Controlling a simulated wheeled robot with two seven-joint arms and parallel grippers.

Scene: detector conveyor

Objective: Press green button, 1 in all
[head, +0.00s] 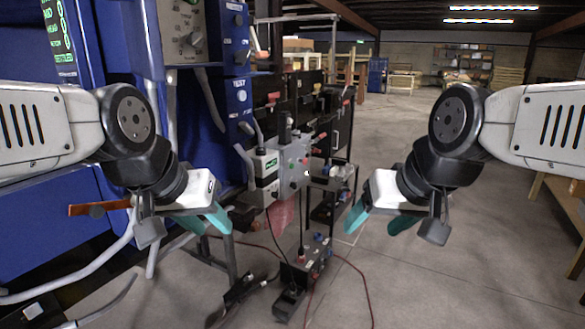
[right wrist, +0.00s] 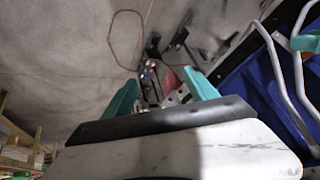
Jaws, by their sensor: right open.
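A grey control box (head: 293,165) with small coloured buttons and a lever on top stands in the middle of the head view. A small greenish spot shows on its face, but the buttons are too small to tell apart surely. My left gripper (head: 207,221) is left of the box and lower, with its teal fingers apart and empty. My right gripper (head: 375,222) is right of the box and lower, open and empty. Both are clear of the box. In the right wrist view, the open fingers of my right gripper (right wrist: 160,95) show with the box area small beyond them.
A blue cabinet (head: 100,200) with pipes fills the left. A second small box with knobs (head: 305,262) is low on the floor, with red cables around it. Dark shelving (head: 335,130) stands behind. The floor at right is mostly clear, with a wooden bench (head: 560,205) at the edge.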

